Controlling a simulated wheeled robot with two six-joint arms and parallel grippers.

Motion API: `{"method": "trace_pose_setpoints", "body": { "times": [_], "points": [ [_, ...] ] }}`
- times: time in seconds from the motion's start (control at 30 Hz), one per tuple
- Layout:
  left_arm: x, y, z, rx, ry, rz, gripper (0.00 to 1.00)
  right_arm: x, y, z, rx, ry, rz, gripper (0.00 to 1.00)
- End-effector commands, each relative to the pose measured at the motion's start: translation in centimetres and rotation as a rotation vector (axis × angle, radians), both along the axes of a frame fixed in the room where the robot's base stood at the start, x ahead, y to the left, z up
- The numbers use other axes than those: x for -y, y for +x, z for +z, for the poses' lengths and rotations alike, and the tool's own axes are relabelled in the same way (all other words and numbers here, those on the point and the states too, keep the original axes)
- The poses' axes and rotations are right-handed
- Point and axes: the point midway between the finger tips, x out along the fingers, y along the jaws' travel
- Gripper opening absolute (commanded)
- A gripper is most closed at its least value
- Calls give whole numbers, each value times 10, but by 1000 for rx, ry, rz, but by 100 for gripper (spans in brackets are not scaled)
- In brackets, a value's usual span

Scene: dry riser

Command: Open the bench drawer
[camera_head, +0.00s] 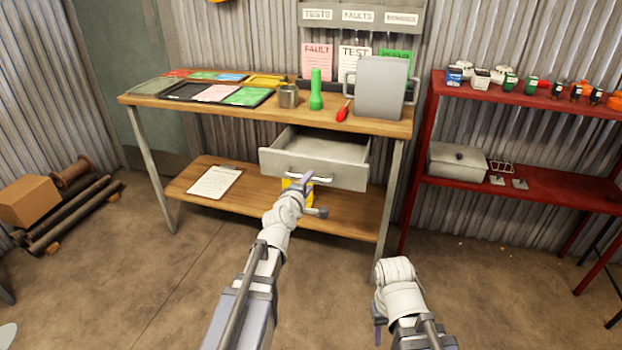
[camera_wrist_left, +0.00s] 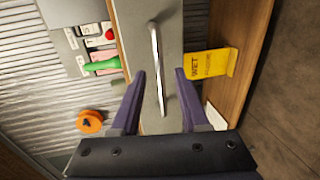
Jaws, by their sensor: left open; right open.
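The grey bench drawer (camera_head: 350,177) stands pulled out from under the wooden workbench (camera_head: 222,107), its inside visible and seemingly empty. Its pale bar handle (camera_head: 322,180) runs across the front panel. My left gripper (camera_head: 301,182) is at the handle in the head view. In the left wrist view the handle (camera_wrist_left: 157,62) runs between the spread purple fingers (camera_wrist_left: 160,74), with a gap on both sides; I cannot tell how deep it sits. My right gripper (camera_head: 378,324) is low in front of the bench, away from the drawer, partly hidden by its wrist.
A yellow WET sign (camera_wrist_left: 210,63) is below the drawer, near the left gripper. A clipboard (camera_head: 214,182) lies on the lower shelf. A green torch (camera_head: 316,90) and metal cup (camera_head: 288,96) stand on the bench. A red shelf (camera_head: 520,180) is at right. The floor in front is clear.

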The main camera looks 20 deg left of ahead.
Motion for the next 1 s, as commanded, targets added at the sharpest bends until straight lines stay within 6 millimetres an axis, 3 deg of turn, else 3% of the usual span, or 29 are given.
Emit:
{"method": "trace_pose_setpoints", "body": {
  "times": [0.03,0.2,0.63,0.73,0.83,1.0],
  "points": [
    [0,-13,4,0,0,1,45,0,0,4,0,1,0,50],
    [-1,-37,8,0,0,1,45,0,0,8,0,1,0,50],
    [5,-41,12,-15,20,-21,45,0,0,15,-1,2,0,50],
    [32,-46,19,-79,105,-108,45,0,0,38,-1,2,-1,50],
    [75,-62,26,-191,263,-270,45,0,0,73,-1,2,-1,50],
    [137,-113,29,-403,589,-601,45,0,0,131,-1,2,-1,50]
  ]
}}
